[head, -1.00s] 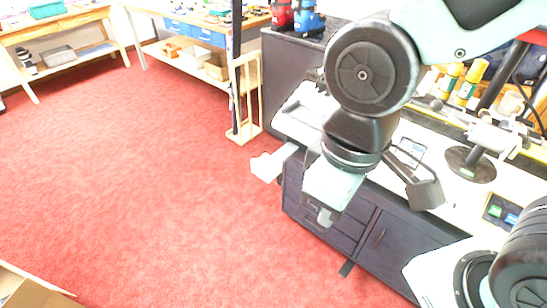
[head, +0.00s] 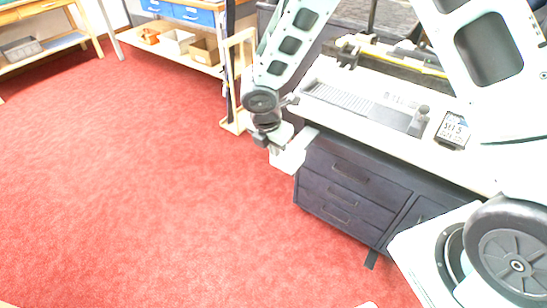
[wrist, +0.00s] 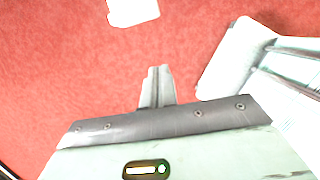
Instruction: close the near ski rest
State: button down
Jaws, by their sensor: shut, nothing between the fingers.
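The near ski rest appears to be the pale block (head: 294,153) that sticks out from the left end of the bench, over the red floor. My gripper (head: 272,142) is at that end, close beside the block in the picture; I cannot tell whether they touch. In the wrist view my fingers (wrist: 157,84) are together and empty, with red carpet beyond them. A pale slab (wrist: 232,58) lies to their right, apart from them; it may be the rest or the bench end. My wrist hides part of the area by the rest.
The bench (head: 350,125) has a pale top and dark drawers (head: 345,190). A vise-like fixture and a small dark box (head: 453,130) are on it. A wooden frame (head: 238,75) stands close behind my gripper. Open red carpet (head: 130,190) lies to the left and front.

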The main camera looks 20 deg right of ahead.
aim_at(285, 158)
jog(key=shift+w+d+f+p, duration=0.1)
jog(key=shift+w+d+f, duration=0.7)
jog(key=shift+f, duration=0.9)
jog(key=shift+w+d+f+p, duration=0.1)
jog(key=shift+w+d+f, duration=0.7)
jog(key=shift+f, duration=0.95)
jog(key=shift+w+d+f+p, duration=0.1)
jog(key=shift+w+d+f, duration=0.7)
jog(key=shift+f, duration=0.9)
jog(key=shift+s+d, duration=0.2)
jog(key=w+d+p, duration=0.4)
jog(key=w+d, duration=0.6)
jog(key=d, duration=0.4)
jog(key=shift+w+d, duration=0.25)
jog(key=shift+r, duration=0.1)
